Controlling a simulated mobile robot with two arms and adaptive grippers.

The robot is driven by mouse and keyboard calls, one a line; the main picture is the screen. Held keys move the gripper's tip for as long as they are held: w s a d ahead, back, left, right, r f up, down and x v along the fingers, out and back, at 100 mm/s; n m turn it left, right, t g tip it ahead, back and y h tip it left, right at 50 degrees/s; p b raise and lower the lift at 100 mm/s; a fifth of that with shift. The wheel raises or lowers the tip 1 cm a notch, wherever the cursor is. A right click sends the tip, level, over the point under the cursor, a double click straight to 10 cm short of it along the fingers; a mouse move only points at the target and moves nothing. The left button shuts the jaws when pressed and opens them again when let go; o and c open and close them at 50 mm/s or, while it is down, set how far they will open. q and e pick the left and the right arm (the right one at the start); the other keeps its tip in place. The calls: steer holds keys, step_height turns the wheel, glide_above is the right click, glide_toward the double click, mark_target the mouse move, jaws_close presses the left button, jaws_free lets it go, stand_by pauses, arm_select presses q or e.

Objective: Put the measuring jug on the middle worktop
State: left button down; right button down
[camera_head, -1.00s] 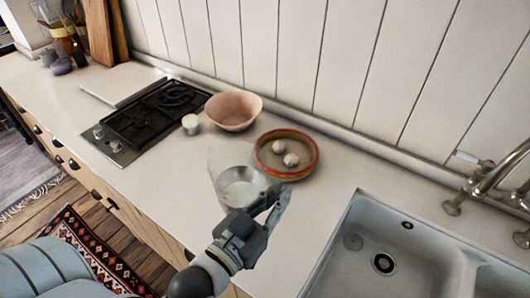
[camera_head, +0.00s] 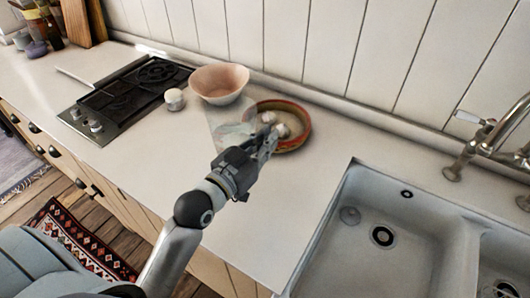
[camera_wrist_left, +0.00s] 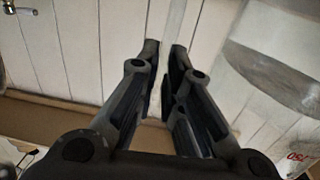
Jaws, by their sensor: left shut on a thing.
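The clear measuring jug (camera_head: 222,128) shows faintly in the head view, in front of the pink bowl and left of the red-rimmed dish. My left gripper (camera_head: 268,143) is shut on the jug at its right side, overlapping the dish's near left edge in the picture. Whether the jug touches the worktop (camera_head: 130,165) I cannot tell. In the left wrist view my left gripper (camera_wrist_left: 165,55) has its fingers either side of a thin pale strip, likely the jug's handle. The jug's clear wall (camera_wrist_left: 280,60) with red marks is at the right there. My right gripper is not in view.
The pink bowl (camera_head: 219,82) and red-rimmed dish (camera_head: 301,137) with white round things stand close behind the jug. A small white pot (camera_head: 175,100) and black hob (camera_head: 125,100) are to the left. The sink (camera_head: 345,240) lies right. The worktop's front is clear.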

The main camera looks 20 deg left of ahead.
arm_select(q)
steer(key=f, duration=0.1)
steer(key=w+f, duration=0.1)
steer(key=f, duration=0.1)
steer(key=a+f, duration=0.1)
steer(key=f, duration=0.1)
steer(key=shift+w, duration=0.35)
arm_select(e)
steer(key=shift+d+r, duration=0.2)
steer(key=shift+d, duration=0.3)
arm_select(q)
steer(key=shift+f, duration=0.1)
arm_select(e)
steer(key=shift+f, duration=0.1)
arm_select(q)
steer(key=c, duration=2)
jaws_free()
steer(key=shift+f, duration=0.25)
steer(key=o, duration=0.5)
steer(key=shift+c, duration=0.2)
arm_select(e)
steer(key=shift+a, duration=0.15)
